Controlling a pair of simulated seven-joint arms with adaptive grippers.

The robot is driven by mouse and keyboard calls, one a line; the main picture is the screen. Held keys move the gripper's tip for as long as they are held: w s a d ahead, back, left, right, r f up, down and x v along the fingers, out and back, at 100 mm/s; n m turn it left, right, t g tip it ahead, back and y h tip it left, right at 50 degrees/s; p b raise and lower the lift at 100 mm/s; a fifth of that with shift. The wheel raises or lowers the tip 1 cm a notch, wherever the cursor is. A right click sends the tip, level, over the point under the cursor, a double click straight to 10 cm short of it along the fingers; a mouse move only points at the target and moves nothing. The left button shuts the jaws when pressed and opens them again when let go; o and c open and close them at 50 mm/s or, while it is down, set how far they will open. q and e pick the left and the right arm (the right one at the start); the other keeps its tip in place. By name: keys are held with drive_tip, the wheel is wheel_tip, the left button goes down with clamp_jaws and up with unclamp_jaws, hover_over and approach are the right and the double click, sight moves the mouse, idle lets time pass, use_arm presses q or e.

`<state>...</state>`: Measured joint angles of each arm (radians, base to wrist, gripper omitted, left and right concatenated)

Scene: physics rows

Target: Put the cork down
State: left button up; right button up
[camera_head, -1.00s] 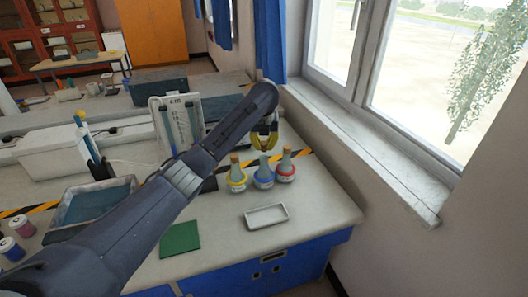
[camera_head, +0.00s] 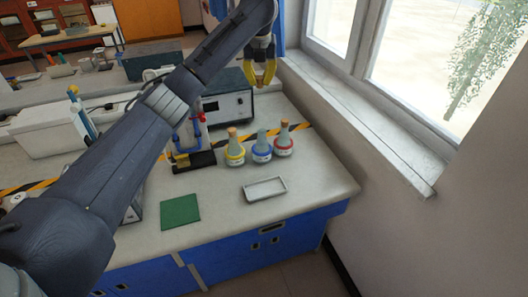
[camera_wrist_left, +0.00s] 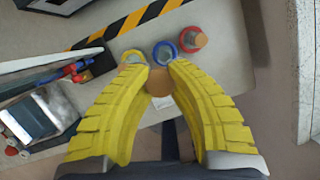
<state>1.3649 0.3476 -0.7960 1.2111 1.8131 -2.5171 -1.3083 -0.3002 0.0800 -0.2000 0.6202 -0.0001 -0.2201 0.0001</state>
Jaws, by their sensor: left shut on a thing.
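My left gripper (camera_head: 264,80) is raised above the bench, behind and above three flasks. In the left wrist view its yellow fingers (camera_wrist_left: 159,76) are shut on a brown cork (camera_wrist_left: 160,88), held at the tips. The blue-collared flask (camera_head: 262,149) stands upright in the middle with no cork in its neck. The yellow-collared flask (camera_head: 235,152) to its left and the red-collared flask (camera_head: 284,143) to its right each have a cork on top. A shallow white tray (camera_head: 246,194) lies empty in front of the flasks. My right gripper is not in view.
A green mat (camera_head: 180,210) lies flat left of the tray. A dark stand with blue and red parts (camera_head: 194,160) is left of the flasks. A grey instrument box (camera_head: 228,106) stands behind. The window wall bounds the right side. Bench around the tray is clear.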

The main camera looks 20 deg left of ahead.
use_arm(q)
drive_tip(key=s+f, duration=0.3)
drive_tip(key=f, duration=0.1)
drive_tip(key=n, duration=0.2)
hover_over(264, 189)
wheel_tip(264, 189, down, 9)
drive_tip(key=shift+s+d+f+n+y, duration=0.2)
drive_tip(key=shift+d+f+n+y, duration=0.05)
drive_tip(key=shift+f+n+y, duration=0.15)
wheel_tip(264, 189, down, 19)
drive_tip(key=shift+f, duration=0.2)
drive_tip(key=shift+f, duration=0.15)
drive_tip(key=o, duration=0.8)
